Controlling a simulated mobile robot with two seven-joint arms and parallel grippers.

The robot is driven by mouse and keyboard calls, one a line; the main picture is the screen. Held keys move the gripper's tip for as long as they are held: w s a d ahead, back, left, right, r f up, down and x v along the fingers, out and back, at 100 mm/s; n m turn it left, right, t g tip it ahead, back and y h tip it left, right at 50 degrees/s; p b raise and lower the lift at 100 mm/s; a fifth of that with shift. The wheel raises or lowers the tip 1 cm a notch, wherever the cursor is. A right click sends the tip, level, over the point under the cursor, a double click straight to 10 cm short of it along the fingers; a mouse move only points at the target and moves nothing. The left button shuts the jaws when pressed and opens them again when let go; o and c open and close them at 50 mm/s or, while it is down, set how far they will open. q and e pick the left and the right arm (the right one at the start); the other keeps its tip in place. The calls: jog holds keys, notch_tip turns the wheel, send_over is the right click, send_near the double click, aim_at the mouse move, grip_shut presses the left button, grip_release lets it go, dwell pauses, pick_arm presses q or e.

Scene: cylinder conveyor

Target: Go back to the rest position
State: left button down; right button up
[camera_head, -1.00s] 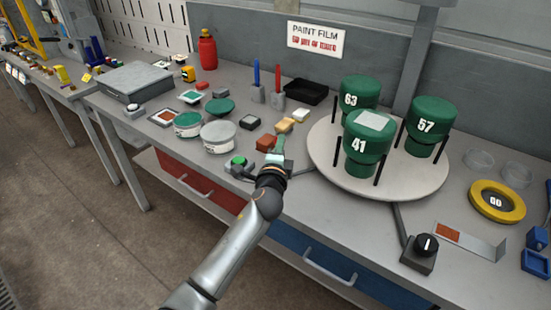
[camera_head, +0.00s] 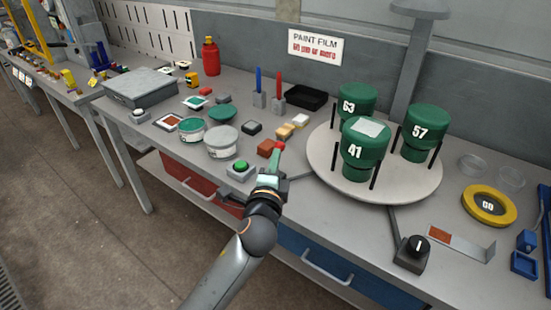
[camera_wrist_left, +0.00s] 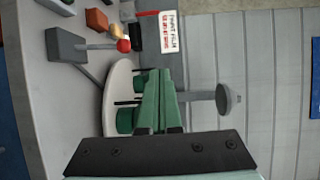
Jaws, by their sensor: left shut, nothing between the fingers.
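My left gripper (camera_head: 275,163) is over the front edge of the bench, beside a lever with a red ball knob (camera_head: 281,146). In the left wrist view its green fingers (camera_wrist_left: 160,72) are together with nothing between them. The lever's red ball (camera_wrist_left: 124,45) and its grey box (camera_wrist_left: 66,45) are apart from the fingers there. My forearm hides part of the bench front in the head view. My right gripper is in neither view.
Green drums 63, 41 (camera_head: 361,152) and 57 stand on a round turntable (camera_head: 400,190) to the right. A green button box (camera_head: 241,170) sits left of my gripper. A black dial (camera_head: 412,252) is at the front right. Tins and small blocks crowd the left.

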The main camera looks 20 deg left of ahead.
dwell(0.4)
pick_arm(q)
jog(key=s+f+n+g+h, duration=0.25)
jog(key=s+f, duration=0.35)
jog(key=f, duration=0.4)
jog(key=s+f+n+g+h, duration=0.15)
jog(key=s+f+n, duration=0.25)
jog(key=s+f, duration=0.5)
jog(key=s+a+f+n+g, duration=0.2)
jog(key=s+f+n+g, duration=0.2)
jog(key=s+f+n, duration=0.4)
jog(key=s+f, duration=0.3)
jog(key=s, duration=0.3)
jog(key=shift+f+h, duration=0.2)
jog(key=shift+h, duration=0.1)
